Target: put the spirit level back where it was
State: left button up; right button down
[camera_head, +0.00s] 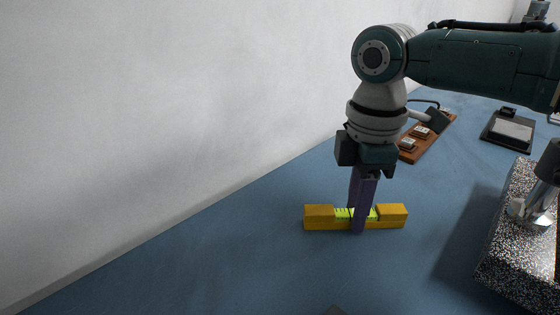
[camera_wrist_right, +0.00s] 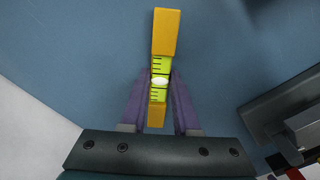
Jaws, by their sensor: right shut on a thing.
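The spirit level (camera_head: 320,217) is a yellow bar with a bright green-yellow vial in its middle. In the head view it lies level on or just above the blue table; I cannot tell if it touches. My right gripper (camera_head: 362,222) comes down from above, its purple fingers around the middle of the level. In the right wrist view the level (camera_wrist_right: 166,35) runs between the two fingers of the gripper (camera_wrist_right: 159,95), which is shut on it. The fingers hide part of the level's middle. My left gripper is not in view.
A speckled block (camera_head: 505,250) with a metal fitting stands at the right. A brown wooden board (camera_head: 425,140) with small pieces and a dark tray (camera_head: 508,132) lie farther back. A white wall (camera_head: 170,100) borders the table. The blue table (camera_head: 220,265) is clear left of the level.

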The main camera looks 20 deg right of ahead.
jog(key=c, duration=0.7)
grip_release()
jog(key=shift+o, duration=0.2)
notch_tip(320, 180, up, 12)
jog(key=p, duration=0.2)
jog(key=shift+r+p, duration=0.15)
jog(key=shift+p, duration=0.25)
